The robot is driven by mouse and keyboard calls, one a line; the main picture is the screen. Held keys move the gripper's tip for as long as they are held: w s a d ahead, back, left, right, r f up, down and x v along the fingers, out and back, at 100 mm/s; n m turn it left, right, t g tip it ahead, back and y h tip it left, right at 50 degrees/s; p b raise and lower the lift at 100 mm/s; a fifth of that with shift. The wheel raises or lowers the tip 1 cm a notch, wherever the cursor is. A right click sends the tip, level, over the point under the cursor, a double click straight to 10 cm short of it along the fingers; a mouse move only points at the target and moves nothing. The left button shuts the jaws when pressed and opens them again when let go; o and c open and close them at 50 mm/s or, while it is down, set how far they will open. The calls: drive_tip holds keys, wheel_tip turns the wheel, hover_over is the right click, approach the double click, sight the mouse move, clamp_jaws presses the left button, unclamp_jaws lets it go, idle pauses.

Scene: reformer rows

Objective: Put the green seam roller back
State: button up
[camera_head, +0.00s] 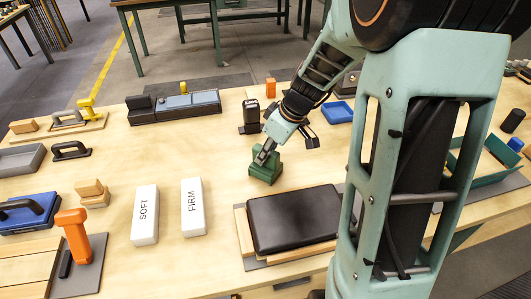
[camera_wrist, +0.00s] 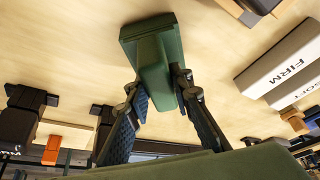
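The underside of the roller is hidden. I cannot see clear space beneath it.
White FIRM (camera_head: 193,207) and SOFT (camera_head: 145,215) blocks lie to the left. A black pad (camera_head: 293,218) on wooden strips is close at the front right. A black clamp-like item (camera_head: 250,117) and an orange piece (camera_head: 271,88) stand behind. Bare bench lies left of the roller.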

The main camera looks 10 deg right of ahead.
drive_tip(key=o, duration=0.4)
drive_tip(key=shift+r, duration=0.2)
drive_tip(key=p+v, duration=0.1)
drive_tip(key=v, duration=1.1)
